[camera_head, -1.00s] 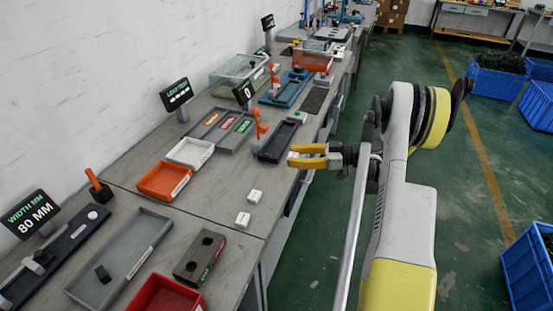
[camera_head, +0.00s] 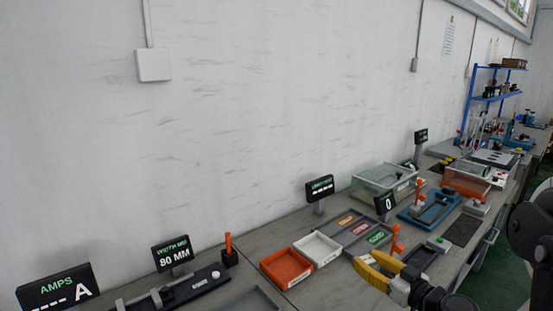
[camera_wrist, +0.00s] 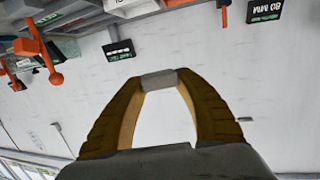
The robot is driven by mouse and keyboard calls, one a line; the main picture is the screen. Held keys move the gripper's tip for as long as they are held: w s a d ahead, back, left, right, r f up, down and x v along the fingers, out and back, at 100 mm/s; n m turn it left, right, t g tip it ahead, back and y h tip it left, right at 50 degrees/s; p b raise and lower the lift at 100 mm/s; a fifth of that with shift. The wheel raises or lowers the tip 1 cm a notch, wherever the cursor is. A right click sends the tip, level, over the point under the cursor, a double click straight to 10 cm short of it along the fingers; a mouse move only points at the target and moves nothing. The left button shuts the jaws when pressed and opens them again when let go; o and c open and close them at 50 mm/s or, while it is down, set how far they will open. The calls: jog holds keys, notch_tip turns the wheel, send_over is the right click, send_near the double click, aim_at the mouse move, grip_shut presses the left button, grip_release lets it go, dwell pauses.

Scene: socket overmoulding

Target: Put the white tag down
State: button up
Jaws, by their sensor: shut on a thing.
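My gripper (camera_head: 364,262) shows in the head view at the lower right, its yellow fingers reaching over the bench towards the sorting trays. In the wrist view my gripper (camera_wrist: 159,82) has both fingers closing in to a small greyish block (camera_wrist: 159,78) pinched between the tips. I take this for the white tag, in shade; its face and any print do not show. In the head view the tag is too small or hidden at the fingertips. The gripper is held up, apart from the bench top as far as I can tell.
A white tray (camera_head: 334,259) and an orange tray (camera_head: 268,265) stand left of the gripper. Beyond is a grey tray (camera_head: 345,243) with coloured labels. An orange-handled device (camera_head: 395,240) stands close to the fingers. Small display screens (camera_head: 319,188) line the wall side.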

jog(key=s+a+r+m+t+h, duration=0.1)
jog(key=s+a+r+m+h, duration=0.1)
jog(key=s+a+r+h, duration=0.25)
jog(key=w+d+f+y, duration=0.1)
jog(key=w+d+f+n+y, duration=0.1)
jog(key=w+d+f+y, duration=0.1)
jog(key=shift+w+f+y, duration=0.25)
jog(key=shift+w, duration=0.05)
jog(key=s+d+f+n+g+y, duration=0.1)
jog(key=d+f+y, duration=0.1)
jog(key=d, duration=0.5)
jog(key=s+d+f+n+g+y, duration=0.1)
jog(key=d+f, duration=0.3)
jog(key=d, duration=0.4)
jog(key=s+d+f+n+g+y, duration=0.1)
jog(key=d+f+n+g+y, duration=0.1)
jog(key=d, duration=0.6)
jog(key=shift+s+d+f+n+g+y, duration=0.15)
jog(key=shift+s+f+n+g+y, duration=0.25)
jog(key=shift+f+n, duration=0.35)
